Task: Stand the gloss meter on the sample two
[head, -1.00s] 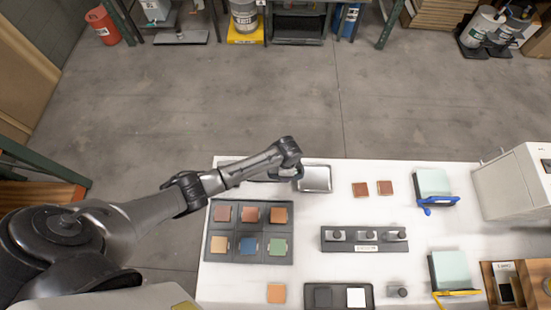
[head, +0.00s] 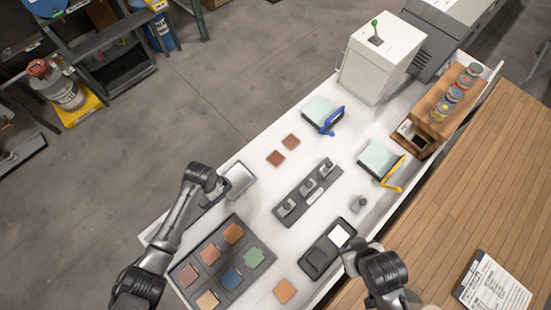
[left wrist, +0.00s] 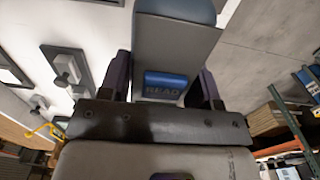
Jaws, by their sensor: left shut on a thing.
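In the left wrist view my left gripper (left wrist: 163,88) is shut on the gloss meter (left wrist: 172,42), a grey box with a blue READ button between the two fingers. Coloured sample squares sit in a dark rack (head: 252,276): brown, rust, orange, blue and green ones. I cannot read which is sample two. My right gripper (head: 352,252) is by the black case at the near edge; its jaws are unclear.
A dark stand with knobs (head: 306,193) is mid-table. A black case (head: 326,250) holds a white tile. Pale blocks with blue and yellow handles (head: 380,160) stand farther right.

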